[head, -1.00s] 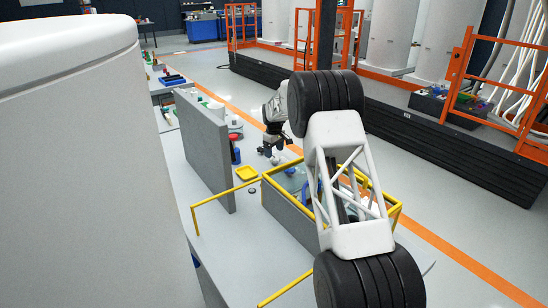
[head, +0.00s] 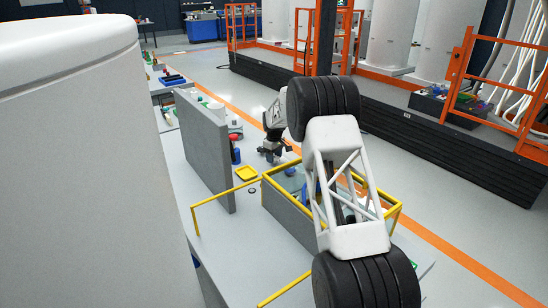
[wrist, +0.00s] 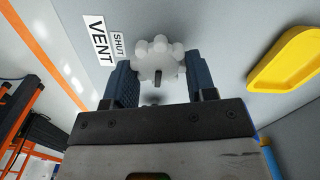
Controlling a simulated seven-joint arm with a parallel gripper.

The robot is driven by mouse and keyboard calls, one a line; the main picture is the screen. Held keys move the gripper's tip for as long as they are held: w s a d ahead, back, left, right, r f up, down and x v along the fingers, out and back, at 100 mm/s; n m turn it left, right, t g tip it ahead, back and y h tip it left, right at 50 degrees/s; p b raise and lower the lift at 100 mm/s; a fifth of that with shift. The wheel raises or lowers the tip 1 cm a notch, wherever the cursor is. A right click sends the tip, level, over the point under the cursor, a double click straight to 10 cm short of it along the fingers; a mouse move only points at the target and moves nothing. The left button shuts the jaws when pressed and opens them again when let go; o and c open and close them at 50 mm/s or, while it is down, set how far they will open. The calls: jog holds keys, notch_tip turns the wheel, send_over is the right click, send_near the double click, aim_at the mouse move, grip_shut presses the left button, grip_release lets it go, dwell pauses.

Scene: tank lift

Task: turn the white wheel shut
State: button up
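The white wheel (wrist: 160,57), a lobed knob with a dark pointer mark on its near side, is in the upper middle of the wrist view. My gripper (wrist: 163,72) is open, with one dark blue finger to each side of the wheel. The wheel shows between the fingertips; I cannot tell whether either finger touches it. A white label (wrist: 102,38) reading VENT and SHUT lies to the left of the wheel.
A yellow tray (wrist: 286,60) lies right of the wheel; it also shows in the head view (head: 246,173). A grey upright panel (head: 206,150) stands to the left. A yellow-rimmed grey bin (head: 289,213) stands nearer, with yellow rails (head: 222,194) beside it.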

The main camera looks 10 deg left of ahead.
jog(key=shift+m, duration=0.3)
jog(key=shift+c, duration=0.3)
jog(key=m, duration=0.3)
jog(key=shift+w+m, duration=0.1)
jog(key=shift+m, duration=0.3)
jog(key=m, duration=0.4)
jog(key=shift+d+m, duration=0.15)
jog(key=shift+m, duration=0.15)
jog(key=m, duration=0.4)
jog(key=shift+d+m, duration=0.1)
jog(key=shift+m, duration=0.2)
jog(key=shift+d+m, duration=0.1)
jog(key=shift+m, duration=2.1)
jog(key=o, duration=0.9)
